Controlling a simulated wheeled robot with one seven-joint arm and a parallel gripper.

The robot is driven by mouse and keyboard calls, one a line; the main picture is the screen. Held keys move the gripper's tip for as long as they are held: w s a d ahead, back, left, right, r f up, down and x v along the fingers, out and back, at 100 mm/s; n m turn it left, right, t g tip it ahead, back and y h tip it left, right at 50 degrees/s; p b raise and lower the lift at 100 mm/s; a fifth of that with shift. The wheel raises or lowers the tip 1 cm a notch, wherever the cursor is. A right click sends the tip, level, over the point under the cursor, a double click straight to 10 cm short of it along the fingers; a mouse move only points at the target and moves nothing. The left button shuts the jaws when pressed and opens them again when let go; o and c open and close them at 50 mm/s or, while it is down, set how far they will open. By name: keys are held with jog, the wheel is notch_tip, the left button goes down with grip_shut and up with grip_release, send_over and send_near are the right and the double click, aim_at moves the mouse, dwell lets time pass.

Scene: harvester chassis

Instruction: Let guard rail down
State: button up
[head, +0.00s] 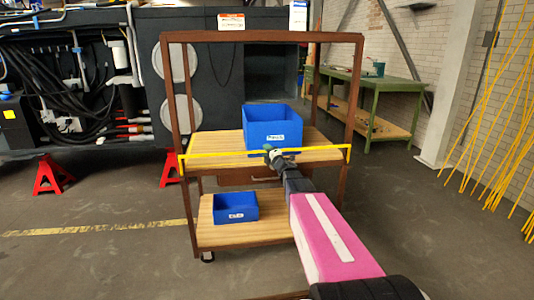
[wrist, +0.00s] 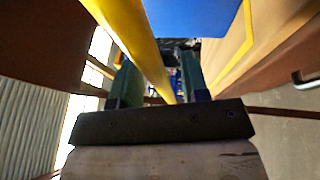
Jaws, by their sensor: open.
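The guard rail (head: 220,153) is a thin yellow bar. It runs level across the front of the brown-framed cart (head: 167,100), just above the edge of its upper wooden deck, with short ends bent down at the posts. My gripper (head: 268,154) is at the rail, near its middle. In the wrist view the yellow rail (wrist: 135,35) passes between the two dark green fingers of my gripper (wrist: 158,80), which stand apart. I cannot tell whether either finger touches it.
A large blue bin (head: 272,130) stands on the upper deck right behind the rail. A smaller blue bin (head: 235,207) sits on the lower shelf. A green workbench (head: 385,85) and yellow rods (head: 500,110) are at the right. Red jack stands (head: 50,172) are at the left.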

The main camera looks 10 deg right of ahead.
grip_shut()
